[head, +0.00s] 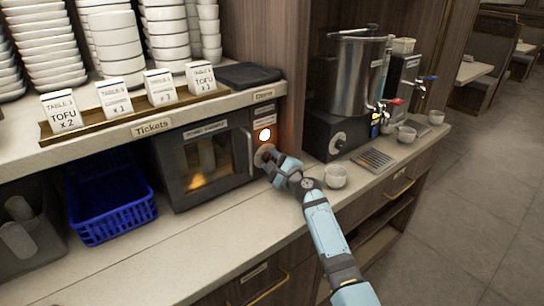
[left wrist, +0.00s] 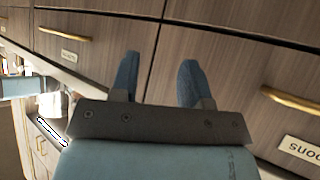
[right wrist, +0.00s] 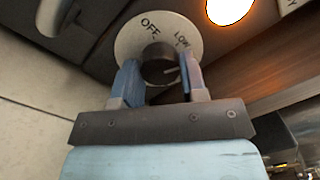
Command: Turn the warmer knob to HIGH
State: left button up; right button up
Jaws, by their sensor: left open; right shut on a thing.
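The warmer (head: 213,160) is a dark box with a glass window under the shelf. Its dark round knob (right wrist: 158,62) sits on a pale dial plate (right wrist: 128,40) marked OFF and LOW in the right wrist view. No HIGH mark shows; the lower dial is hidden by my gripper. My right gripper (right wrist: 160,78) is shut on the knob, one blue finger on each side; it also shows at the warmer's right side in the head view (head: 270,161). A thin light mark on the knob is too small to read surely. My left gripper (left wrist: 157,75) is open and empty before drawer fronts.
An orange-white lamp (head: 265,135) glows above the knob. A blue basket (head: 112,208) stands left of the warmer. A white cup (head: 335,177) stands close to my right forearm. A steel urn (head: 357,75) stands further right. The counter front is clear.

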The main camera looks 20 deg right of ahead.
jog(key=shift+r+m+p, duration=0.15)
jog(key=shift+m+p, duration=0.15)
jog(key=shift+m, duration=0.3)
jog(key=m+p, duration=0.1)
jog(key=m, duration=0.1)
jog(key=shift+m+h+p, duration=0.3)
jog(key=shift+m+p, duration=0.1)
jog(key=shift+a+m+p, duration=0.1)
jog(key=shift+m+p, duration=0.65)
jog(key=shift+m, duration=0.35)
pick_arm(q)
jog(key=shift+m+t, duration=0.3)
jog(key=shift+m, duration=0.1)
jog(key=shift+s+a+r+p, duration=0.15)
jog(key=shift+r+p, duration=0.15)
jog(key=shift+r, duration=0.7)
jog(key=shift+s+a+r+p, duration=0.1)
jog(key=shift+r+p, duration=0.15)
jog(key=shift+r, duration=0.75)
pick_arm(e)
jog(key=shift+f+m, duration=0.2)
jog(key=shift+m, duration=0.8)
jog(key=o, duration=0.9)
pick_arm(q)
jog(key=shift+f, duration=0.1)
jog(key=shift+s, duration=0.1)
pick_arm(e)
jog(key=shift+s, duration=0.1)
